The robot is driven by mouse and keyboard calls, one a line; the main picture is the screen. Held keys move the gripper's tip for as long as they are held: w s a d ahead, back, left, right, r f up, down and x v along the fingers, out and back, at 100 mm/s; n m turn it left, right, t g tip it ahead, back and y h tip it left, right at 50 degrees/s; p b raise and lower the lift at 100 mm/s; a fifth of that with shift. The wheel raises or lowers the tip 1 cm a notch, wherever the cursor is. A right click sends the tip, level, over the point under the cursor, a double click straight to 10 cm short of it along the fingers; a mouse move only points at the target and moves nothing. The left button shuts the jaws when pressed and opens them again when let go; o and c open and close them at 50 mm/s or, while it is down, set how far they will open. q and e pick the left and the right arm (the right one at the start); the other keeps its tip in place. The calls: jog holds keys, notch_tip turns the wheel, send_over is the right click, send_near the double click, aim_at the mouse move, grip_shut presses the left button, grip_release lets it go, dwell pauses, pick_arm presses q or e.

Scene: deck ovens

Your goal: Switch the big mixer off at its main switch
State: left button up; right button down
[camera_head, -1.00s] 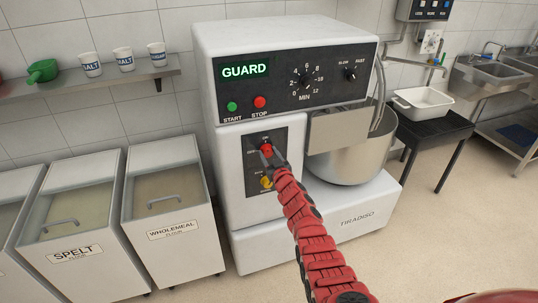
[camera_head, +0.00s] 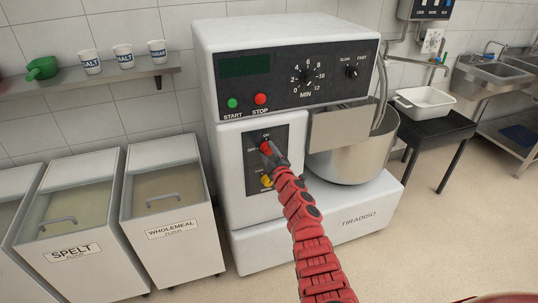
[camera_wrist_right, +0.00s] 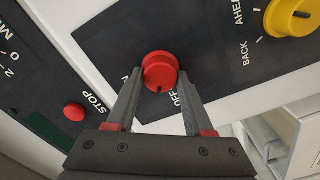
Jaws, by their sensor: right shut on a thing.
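The big mixer (camera_head: 350,222) is a white machine with a steel bowl. Its red main switch (camera_wrist_right: 160,71) sits on a black plate, with ON and OFF marked beside it; it also shows in the head view (camera_head: 265,147). My right gripper (camera_wrist_right: 158,88) is shut on the red switch, one finger on each side of it. The switch's dark mark points towards OFF in the wrist view. The mixer's display (camera_head: 245,67) is dark. A yellow AHEAD/BACK knob (camera_wrist_right: 291,15) sits on the same plate. My left gripper is not in view.
Green START (camera_head: 232,103) and red STOP (camera_head: 260,99) buttons sit above the switch plate. Flour bins (camera_head: 172,232) stand at the left. A black table (camera_head: 437,128) with a white tub stands at the right. The floor in front is clear.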

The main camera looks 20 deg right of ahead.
jog(key=n+b, duration=0.2)
jog(key=n, duration=0.4)
jog(key=shift+f, duration=0.1)
dwell(0.5)
jog(key=shift+c, duration=1.5)
grip_release()
jog(key=shift+s, duration=0.1)
